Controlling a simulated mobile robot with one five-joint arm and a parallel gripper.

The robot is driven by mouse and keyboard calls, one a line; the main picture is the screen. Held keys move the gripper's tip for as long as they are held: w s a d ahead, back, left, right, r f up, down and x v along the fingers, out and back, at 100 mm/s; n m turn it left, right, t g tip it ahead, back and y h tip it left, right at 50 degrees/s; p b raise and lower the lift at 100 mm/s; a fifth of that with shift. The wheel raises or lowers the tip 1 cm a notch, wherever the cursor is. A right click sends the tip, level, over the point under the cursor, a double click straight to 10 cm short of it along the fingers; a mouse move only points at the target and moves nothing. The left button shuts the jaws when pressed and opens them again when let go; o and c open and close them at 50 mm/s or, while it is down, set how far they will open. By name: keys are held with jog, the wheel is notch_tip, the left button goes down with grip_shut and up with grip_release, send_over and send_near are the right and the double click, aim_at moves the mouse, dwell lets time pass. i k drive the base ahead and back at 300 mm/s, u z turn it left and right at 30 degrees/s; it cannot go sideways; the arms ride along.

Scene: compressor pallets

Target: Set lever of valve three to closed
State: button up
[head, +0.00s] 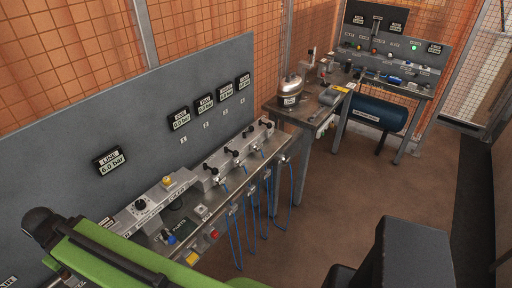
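A row of several black-handled valve levers stands on a grey manifold along the bench at the grey panel. Counting from the near end, the third valve lever (248,136) is between the second lever (231,151) and the far lever (266,124); the nearest lever (209,168) is at the lower left. The small numbers above them are too small to read surely, and I cannot tell whether each lever is open or closed. My gripper is not in view; only a green link of my arm shows at the lower left.
A line gauge (110,160) and several smaller gauges (205,103) hang on the panel. Blue hoses (238,235) hang below the bench front. A side table with a metal pot (290,90) and a blue tank (376,113) stand farther back. Brown floor (335,195) right of the bench is clear.

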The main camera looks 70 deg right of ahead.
aim_at(251, 128)
jog(key=z, duration=2)
jog(key=k, duration=0.75)
jog(key=u, duration=0.1)
jog(key=i, duration=0.7)
jog(key=z, duration=0.05)
